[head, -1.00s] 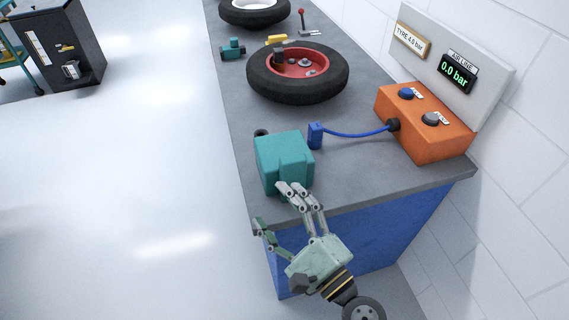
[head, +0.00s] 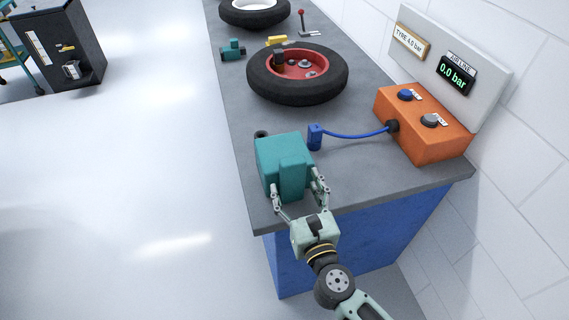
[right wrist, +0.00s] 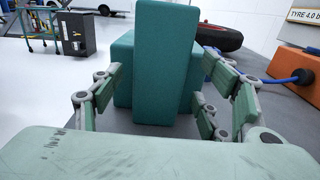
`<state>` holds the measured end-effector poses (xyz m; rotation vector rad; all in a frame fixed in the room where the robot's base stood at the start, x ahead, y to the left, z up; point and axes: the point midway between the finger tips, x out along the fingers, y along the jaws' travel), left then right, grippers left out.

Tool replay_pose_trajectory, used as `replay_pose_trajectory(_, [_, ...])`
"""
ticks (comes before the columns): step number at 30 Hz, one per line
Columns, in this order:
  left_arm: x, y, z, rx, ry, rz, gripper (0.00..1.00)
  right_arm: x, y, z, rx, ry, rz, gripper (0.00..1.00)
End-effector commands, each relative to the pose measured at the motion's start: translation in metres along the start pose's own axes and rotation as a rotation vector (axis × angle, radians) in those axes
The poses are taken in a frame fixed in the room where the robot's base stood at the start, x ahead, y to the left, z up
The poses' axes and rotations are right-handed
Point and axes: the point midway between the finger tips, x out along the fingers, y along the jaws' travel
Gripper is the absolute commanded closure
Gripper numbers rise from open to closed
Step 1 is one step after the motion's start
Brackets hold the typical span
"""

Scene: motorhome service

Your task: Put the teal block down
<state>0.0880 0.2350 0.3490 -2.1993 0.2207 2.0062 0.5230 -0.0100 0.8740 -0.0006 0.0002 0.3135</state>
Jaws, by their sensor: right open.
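The teal block (head: 283,160) stands on the near end of the grey workbench (head: 352,182), close to its left and front edges. A narrower upright part (right wrist: 166,65) of the block faces my right gripper. My right gripper (head: 297,187) is open, with its fingers on either side of this narrower part. In the right wrist view the block fills the middle, between the left and right fingers of the gripper (right wrist: 165,92). Gaps show beside the fingers, though any contact at the tips is hard to tell. My left gripper is out of view.
A blue air chuck (head: 315,137) stands just right of the block, its hose running to an orange box (head: 425,125). A tyre with a red rim (head: 297,90) lies behind. Bare bench shows right of the block. A white wall (head: 510,150) borders the right.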

Motion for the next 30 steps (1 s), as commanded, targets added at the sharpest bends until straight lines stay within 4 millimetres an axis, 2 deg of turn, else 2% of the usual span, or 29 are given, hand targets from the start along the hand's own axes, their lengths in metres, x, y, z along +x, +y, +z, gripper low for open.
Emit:
replay_pose_trajectory(3, [-0.0021,-0.0001,-0.0003,0.0,0.0,0.0,1.0,0.0109,0.0006,0.0015,0.001,-0.001,0.001,0.31])
replay_pose_trajectory(11, [-0.0018,-0.0002,-0.0003,0.0,0.0,0.0,1.0,0.0123,0.0007,0.0002,0.001,0.0,0.001,0.31])
replay_pose_trajectory(30, [-0.0019,-0.0002,-0.0005,0.0,0.001,0.0,1.0,0.012,0.0006,0.0004,0.0,0.0,0.001,0.87])
